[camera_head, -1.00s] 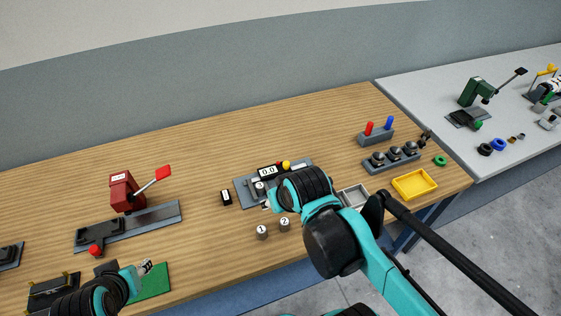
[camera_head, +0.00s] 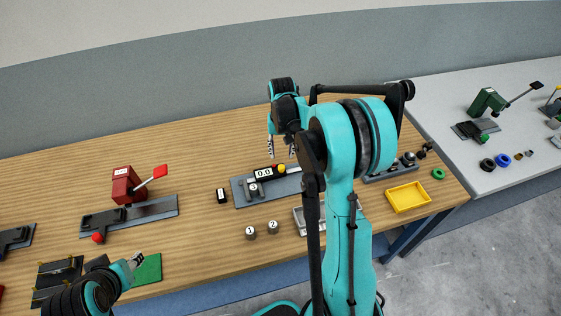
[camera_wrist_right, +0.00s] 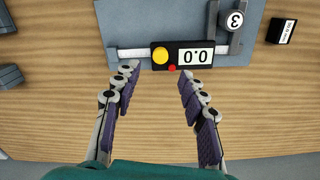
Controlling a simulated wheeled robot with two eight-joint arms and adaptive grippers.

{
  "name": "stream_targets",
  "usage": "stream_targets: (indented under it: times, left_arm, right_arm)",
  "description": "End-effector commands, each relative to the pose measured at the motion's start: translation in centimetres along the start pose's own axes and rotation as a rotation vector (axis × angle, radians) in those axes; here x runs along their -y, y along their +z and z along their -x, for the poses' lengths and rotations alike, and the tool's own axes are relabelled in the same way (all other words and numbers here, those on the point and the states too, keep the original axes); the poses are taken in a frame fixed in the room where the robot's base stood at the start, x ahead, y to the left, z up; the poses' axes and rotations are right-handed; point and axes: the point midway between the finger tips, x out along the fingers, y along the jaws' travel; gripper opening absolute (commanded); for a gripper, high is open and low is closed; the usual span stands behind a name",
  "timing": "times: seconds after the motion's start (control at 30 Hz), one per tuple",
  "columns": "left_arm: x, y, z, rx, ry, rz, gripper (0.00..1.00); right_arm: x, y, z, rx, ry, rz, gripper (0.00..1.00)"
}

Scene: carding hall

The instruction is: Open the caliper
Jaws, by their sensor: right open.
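The caliper (camera_head: 264,174) lies on a grey plate (camera_head: 241,197) in the middle of the wooden bench. In the right wrist view its black readout (camera_wrist_right: 205,54) shows 0.0, with a yellow knob (camera_wrist_right: 160,55) and a small red button (camera_wrist_right: 172,68) on the slide. A cylinder marked 3 (camera_wrist_right: 234,19) sits by its jaws; it also shows in the head view (camera_head: 253,187). My right gripper (camera_head: 281,149) is open and empty behind the caliper, pointing down, its fingers either side of the knob in the wrist view. My left gripper (camera_head: 136,259) is low at the left; its opening is unclear.
Cylinders 1 (camera_head: 250,232) and 2 (camera_head: 272,227) stand in front of the plate. A small black block (camera_head: 221,196) is left of it. A red lever device (camera_head: 127,187) stands further left, a yellow tray (camera_head: 408,197) at right. My right arm hides part of the bench.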

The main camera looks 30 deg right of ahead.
Motion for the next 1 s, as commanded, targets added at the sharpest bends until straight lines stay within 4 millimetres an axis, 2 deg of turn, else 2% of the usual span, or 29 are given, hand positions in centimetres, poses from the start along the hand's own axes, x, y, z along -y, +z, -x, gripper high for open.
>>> stream_targets:
  times: [0.2, 0.4, 0.57, 0.8, 0.97, 1.0]
  left_arm:
    - [0.0, 0.6, -0.9, 0.0, 0.0, 0.0, 0.4]
    - [0.0, 1.0, -1.4, 0.0, 0.0, 0.0, 0.4]
    - [0.0, 1.1, -1.5, 0.0, 0.0, 0.0, 0.4]
    - [0.0, 1.0, -1.4, 0.0, 0.0, 0.0, 0.4]
    - [0.0, 1.0, -1.4, 0.0, 0.0, 0.0, 0.4]
    - [0.0, 1.0, -1.4, 0.0, 0.0, 0.0, 0.4]
  right_arm:
    - [0.0, 0.0, -3.7, -0.001, 0.0, 0.0, 0.42]
    - [0.0, 0.0, -6.4, -0.002, 0.0, 0.001, 0.42]
    - [0.0, 0.0, -7.2, -0.002, 0.0, 0.001, 0.42]
    - [0.0, 0.0, -7.2, -0.002, 0.0, 0.001, 0.42]
    - [0.0, 0.0, -7.2, -0.002, 0.0, 0.001, 0.0]
    - [0.0, 0.0, -7.2, -0.002, 0.0, 0.001, 0.0]
